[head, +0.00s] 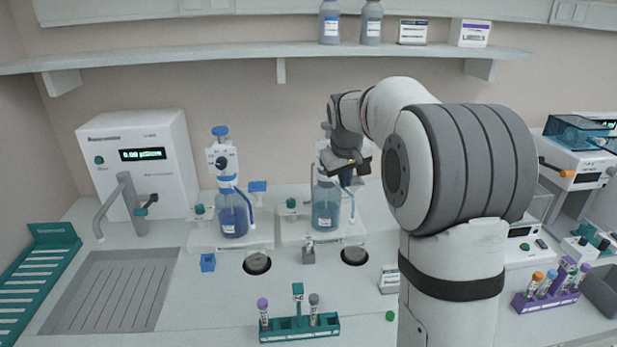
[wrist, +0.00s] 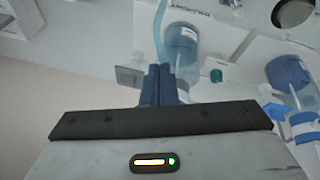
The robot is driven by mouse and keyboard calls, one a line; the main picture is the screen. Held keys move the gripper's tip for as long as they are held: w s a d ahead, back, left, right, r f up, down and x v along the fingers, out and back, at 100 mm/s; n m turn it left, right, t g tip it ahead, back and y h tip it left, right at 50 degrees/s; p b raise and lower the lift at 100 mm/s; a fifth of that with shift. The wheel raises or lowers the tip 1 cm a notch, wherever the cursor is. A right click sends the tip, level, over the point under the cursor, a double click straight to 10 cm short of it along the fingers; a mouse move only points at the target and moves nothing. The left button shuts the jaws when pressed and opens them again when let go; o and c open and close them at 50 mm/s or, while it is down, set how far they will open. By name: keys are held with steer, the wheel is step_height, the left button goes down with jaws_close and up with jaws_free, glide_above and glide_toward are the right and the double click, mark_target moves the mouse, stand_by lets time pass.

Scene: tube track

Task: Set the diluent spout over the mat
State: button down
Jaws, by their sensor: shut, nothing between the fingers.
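My gripper (head: 347,177) is at the right bottle dispenser (head: 326,205), in front of its upper part, partly hiding it. In the wrist view its dark blue fingers (wrist: 160,84) are shut together with nothing between them. A light blue tube (wrist: 160,28) runs beside a blue bottle (wrist: 182,52) just beyond the fingertips; I cannot tell whether they touch. A grey angled spout (head: 128,195) stands by the white display unit at left, its outlet near the ribbed grey mat (head: 110,290). The left dispenser (head: 231,205) has a blue cap and tube.
Round dark pads lie before the left dispenser (head: 257,263) and the right dispenser (head: 354,256). A shelf (head: 250,54) runs above.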

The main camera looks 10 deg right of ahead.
steer(key=shift+w+a, duration=0.1)
steer(key=shift+w+a+f+p, duration=0.1)
steer(key=shift+w+a+p, duration=0.2)
steer(key=shift+w+a, duration=0.2)
stand_by(0.3)
steer(key=shift+s+r, duration=0.1)
steer(key=shift+r, duration=0.15)
steer(key=a+p+v, duration=0.1)
steer(key=v, duration=1.2)
steer(key=shift+a, duration=0.3)
